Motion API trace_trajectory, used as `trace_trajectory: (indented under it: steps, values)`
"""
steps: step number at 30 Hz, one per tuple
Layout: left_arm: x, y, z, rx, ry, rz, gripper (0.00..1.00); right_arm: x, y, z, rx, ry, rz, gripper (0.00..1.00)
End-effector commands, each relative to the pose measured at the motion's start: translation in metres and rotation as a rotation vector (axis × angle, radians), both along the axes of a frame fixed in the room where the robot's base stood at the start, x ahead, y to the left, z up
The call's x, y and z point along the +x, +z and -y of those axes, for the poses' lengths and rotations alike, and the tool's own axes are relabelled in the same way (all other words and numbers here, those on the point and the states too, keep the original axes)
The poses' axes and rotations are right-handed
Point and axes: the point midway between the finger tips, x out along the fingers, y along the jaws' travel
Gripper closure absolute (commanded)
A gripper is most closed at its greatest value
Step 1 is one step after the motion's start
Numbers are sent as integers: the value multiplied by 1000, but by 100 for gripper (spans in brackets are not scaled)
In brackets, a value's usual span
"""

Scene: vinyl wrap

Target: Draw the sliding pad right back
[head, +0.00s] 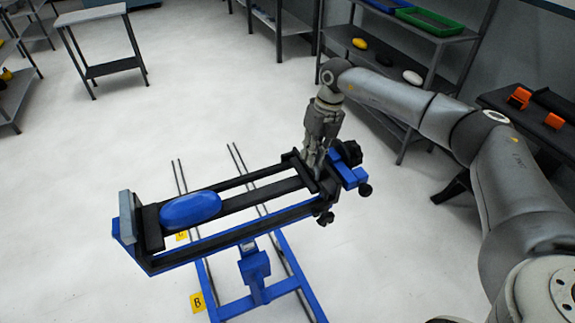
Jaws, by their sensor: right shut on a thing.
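A blue and black clamp frame (215,239) lies lengthwise across the middle of the view, with long black rails. A blue oval piece (190,209) rests on it near the left end, beside an upright grey plate (127,215). My right gripper (312,160) points down at the right end of the rails. It is shut on a dark part there, which looks to be the sliding pad (298,164); the fingers partly hide it. The blue oval piece is well apart from this right end. My left gripper is not in view.
A blue stand (255,270) carries the frame. Black knobs (365,190) stick out at its right end. A yellow B marker (197,302) is on the floor. Shelves (420,60) stand behind, a small table (108,68) at back left. The floor at left is clear.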

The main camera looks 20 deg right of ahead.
Motion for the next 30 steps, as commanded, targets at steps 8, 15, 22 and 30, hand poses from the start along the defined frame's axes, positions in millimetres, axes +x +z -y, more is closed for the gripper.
trace_trajectory:
  steps: [8, 15, 22, 30]
  values:
    - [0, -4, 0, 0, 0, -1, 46, 1, 1, 23, -1, -2, 2, 100]
    - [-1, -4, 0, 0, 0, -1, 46, 1, 1, 24, -3, -3, 4, 86]
    - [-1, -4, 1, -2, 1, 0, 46, 1, 1, 22, -1, -1, 2, 68]
    - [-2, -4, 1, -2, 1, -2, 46, 1, 3, 21, 1, 0, 2, 68]
